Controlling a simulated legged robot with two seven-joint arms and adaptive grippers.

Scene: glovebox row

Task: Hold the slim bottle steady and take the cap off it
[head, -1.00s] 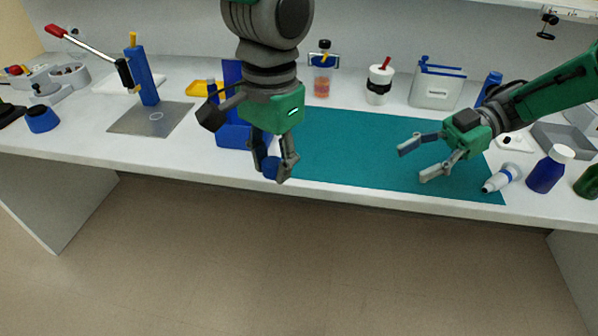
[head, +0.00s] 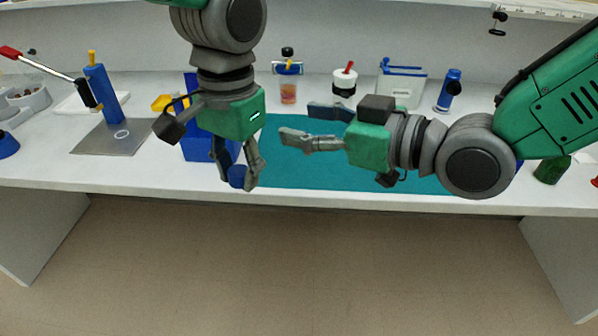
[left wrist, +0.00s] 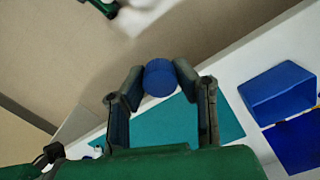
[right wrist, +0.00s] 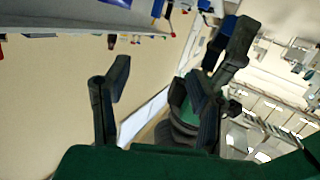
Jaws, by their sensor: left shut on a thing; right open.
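My left gripper (head: 242,174) points down over the front edge of the bench and is shut on a round blue thing (head: 238,178). In the left wrist view this blue thing (left wrist: 160,80) shows as a ribbed disc between the fingertips (left wrist: 156,72). I cannot tell whether it is the slim bottle's cap or its body; the rest is hidden. My right gripper (head: 300,125) is open and empty, fingers pointing left, to the right of the left gripper and apart from it. The right wrist view shows its spread fingers (right wrist: 180,62) with nothing held.
A teal mat (head: 290,172) covers the bench's middle. A blue bin (head: 195,148) stands behind my left gripper. At the back are an orange-filled cup (head: 288,92), a white jar (head: 343,90), a white caddy (head: 402,92) and a blue bottle (head: 447,95). A green bottle (head: 551,170) stands at right.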

